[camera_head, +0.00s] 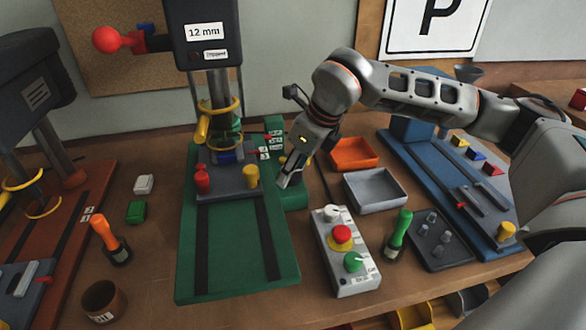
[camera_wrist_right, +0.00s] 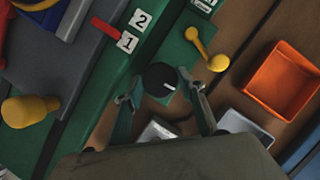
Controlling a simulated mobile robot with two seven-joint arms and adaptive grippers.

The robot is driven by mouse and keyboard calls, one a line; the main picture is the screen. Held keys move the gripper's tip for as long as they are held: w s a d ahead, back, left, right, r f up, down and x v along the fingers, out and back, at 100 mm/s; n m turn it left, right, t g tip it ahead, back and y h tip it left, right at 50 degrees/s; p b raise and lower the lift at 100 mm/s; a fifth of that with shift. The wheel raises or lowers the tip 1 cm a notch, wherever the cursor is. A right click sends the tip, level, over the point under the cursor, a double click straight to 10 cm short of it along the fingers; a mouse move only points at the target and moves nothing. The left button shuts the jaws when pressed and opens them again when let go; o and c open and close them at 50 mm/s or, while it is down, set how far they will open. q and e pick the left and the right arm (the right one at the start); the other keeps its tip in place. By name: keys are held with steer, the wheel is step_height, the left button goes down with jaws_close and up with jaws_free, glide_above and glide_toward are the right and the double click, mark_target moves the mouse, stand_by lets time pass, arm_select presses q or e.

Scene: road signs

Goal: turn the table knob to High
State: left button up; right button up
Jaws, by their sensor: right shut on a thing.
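The table knob (camera_wrist_right: 158,76) is round and black with a short white mark, seen between my fingertips in the right wrist view. The mark points right and slightly down in that view. My right gripper (camera_head: 287,180) reaches down at the right side of the green drill press base (camera_head: 232,235); it also shows in the wrist view (camera_wrist_right: 161,90), shut on the knob. In the head view the gripper hides the knob. I cannot read a High label by the knob.
An orange tray (camera_head: 353,154) and a grey tray (camera_head: 375,190) lie right of the gripper. A control box (camera_head: 350,283) with red and green buttons and a green-handled tool (camera_head: 399,232) stand in front. A yellow handle (camera_wrist_right: 206,50) is close to the knob.

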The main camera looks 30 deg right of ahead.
steer(key=shift+f, duration=0.1)
stand_by(0.3)
steer(key=o, duration=0.8)
steer(key=shift+a, duration=0.1)
steer(key=v, duration=1.2)
steer(key=o, duration=0.3)
arm_select(q)
steer(key=shift+w+r+p, duration=0.25)
steer(key=shift+r+p, duration=0.45)
steer(key=shift+r, duration=0.1)
steer(key=shift+w+r+p, duration=0.2)
steer(key=shift+r+p, duration=0.55)
steer(key=shift+w+r+p, duration=0.25)
steer(key=shift+r+p, duration=0.45)
steer(key=shift+r, duration=0.1)
arm_select(e)
steer(key=shift+n, duration=0.5)
steer(key=shift+x, duration=6)
